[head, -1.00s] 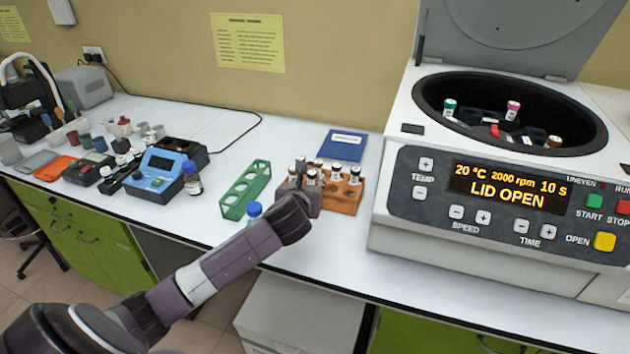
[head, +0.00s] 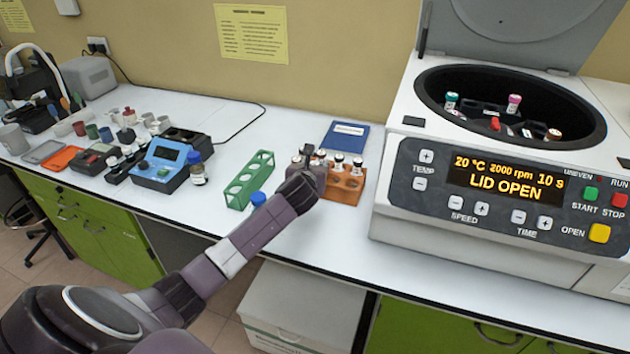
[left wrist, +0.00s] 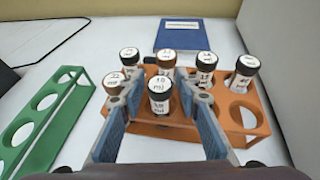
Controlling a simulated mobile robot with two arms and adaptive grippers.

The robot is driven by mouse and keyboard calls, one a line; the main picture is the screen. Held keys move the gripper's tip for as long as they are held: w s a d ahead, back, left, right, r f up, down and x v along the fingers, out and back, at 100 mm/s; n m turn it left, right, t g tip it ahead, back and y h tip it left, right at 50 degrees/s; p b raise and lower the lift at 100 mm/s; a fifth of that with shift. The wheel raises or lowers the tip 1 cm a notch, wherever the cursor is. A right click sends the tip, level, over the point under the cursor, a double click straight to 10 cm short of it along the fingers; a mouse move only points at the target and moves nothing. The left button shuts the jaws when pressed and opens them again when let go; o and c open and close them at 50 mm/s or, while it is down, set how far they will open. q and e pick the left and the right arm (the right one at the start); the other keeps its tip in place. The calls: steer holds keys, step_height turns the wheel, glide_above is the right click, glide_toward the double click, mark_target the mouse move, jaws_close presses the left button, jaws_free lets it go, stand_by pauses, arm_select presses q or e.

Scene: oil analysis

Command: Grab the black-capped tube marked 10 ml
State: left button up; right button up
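The orange rack (left wrist: 150,127) holds several white-labelled tubes with black or brown caps; it stands left of the centrifuge in the head view (head: 343,192). In the left wrist view a black-capped tube (left wrist: 159,98) stands nearest, between my left fingers. Other black-capped tubes stand behind it (left wrist: 129,58), (left wrist: 207,64) and at the right (left wrist: 243,75). Brown-capped tubes are behind (left wrist: 166,60) and at the left (left wrist: 113,84). The labels are too blurred to read the volumes surely. My left gripper (left wrist: 162,92) is open around the nearest tube, with gaps visible. My right gripper is out of view.
A green rack (head: 243,192) stands just left of the orange one, with a blue-capped bottle (head: 258,201) by its front. A blue book (head: 345,135) lies behind. The open-lidded centrifuge (head: 395,215) is close on the right, with tubes inside.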

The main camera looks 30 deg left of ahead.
arm_select(q)
steer(key=shift+c, duration=1.2)
steer(key=c, duration=0.4)
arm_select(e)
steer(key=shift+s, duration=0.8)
